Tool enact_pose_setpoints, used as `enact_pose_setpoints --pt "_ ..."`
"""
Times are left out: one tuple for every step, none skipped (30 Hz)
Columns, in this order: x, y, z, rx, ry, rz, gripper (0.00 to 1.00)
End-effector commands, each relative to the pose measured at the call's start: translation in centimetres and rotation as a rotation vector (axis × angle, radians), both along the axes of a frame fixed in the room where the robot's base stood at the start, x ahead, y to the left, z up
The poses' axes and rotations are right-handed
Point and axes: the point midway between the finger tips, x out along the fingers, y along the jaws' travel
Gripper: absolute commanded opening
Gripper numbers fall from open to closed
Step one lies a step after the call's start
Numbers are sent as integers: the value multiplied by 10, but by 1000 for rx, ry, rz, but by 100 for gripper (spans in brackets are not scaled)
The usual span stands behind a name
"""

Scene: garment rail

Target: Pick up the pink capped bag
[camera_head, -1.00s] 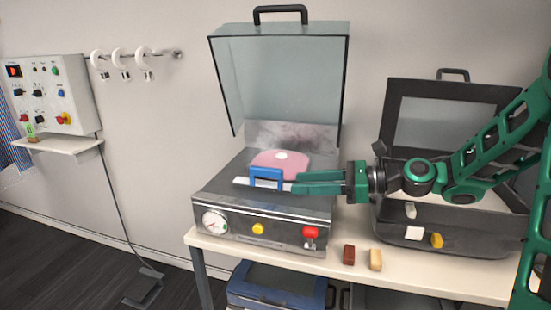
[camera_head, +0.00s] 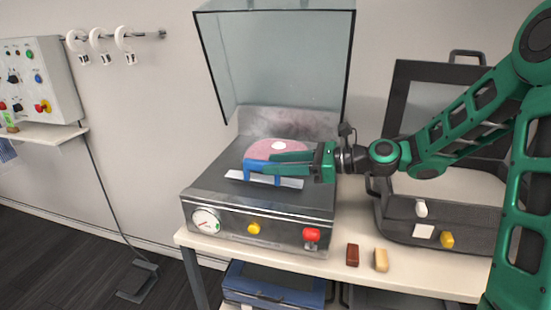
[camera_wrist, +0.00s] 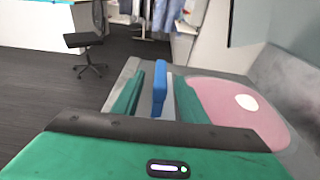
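The pink bag (camera_head: 262,149) with its white cap (camera_head: 279,145) lies flat in the open steel machine (camera_head: 215,178). The bag also shows at the right of the wrist view (camera_wrist: 225,108). A blue handle (camera_head: 250,165) on a pale metal bar (camera_head: 292,183) stands in front of the bag. My gripper (camera_head: 272,163) is open, reaching in from the right over the bar. In the wrist view its green fingers (camera_wrist: 155,98) lie on either side of the blue handle (camera_wrist: 160,85), with a gap visible on the left. The bag is outside the fingers, beyond the right one.
The machine's clear lid (camera_head: 275,60) is raised above the gripper. A black open case (camera_head: 400,225) stands at right. A brown block (camera_head: 352,255) and a tan block (camera_head: 381,260) lie on the table front. A control box (camera_head: 40,80) is at left.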

Motion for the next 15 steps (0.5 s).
enact_pose_setpoints --pt "1 4 -1 1 0 2 39" --pt "3 6 -2 2 1 3 39" --pt "5 11 -3 2 0 4 39" --pt "6 15 -4 2 0 5 39" --pt "8 18 -5 1 0 5 39" --pt "11 23 -7 2 -1 5 39" --pt "13 27 -8 2 -1 5 39" --pt "14 31 -9 1 0 5 39" --pt "16 36 -10 1 -1 4 39" --pt "17 39 -10 2 -1 4 39" --pt "18 41 -11 2 -1 3 39" --pt "19 43 -11 1 -1 2 39" --pt "19 44 -12 1 -1 1 39" --pt "20 44 -12 1 -1 1 39" --pt "20 44 -12 1 -1 0 39"
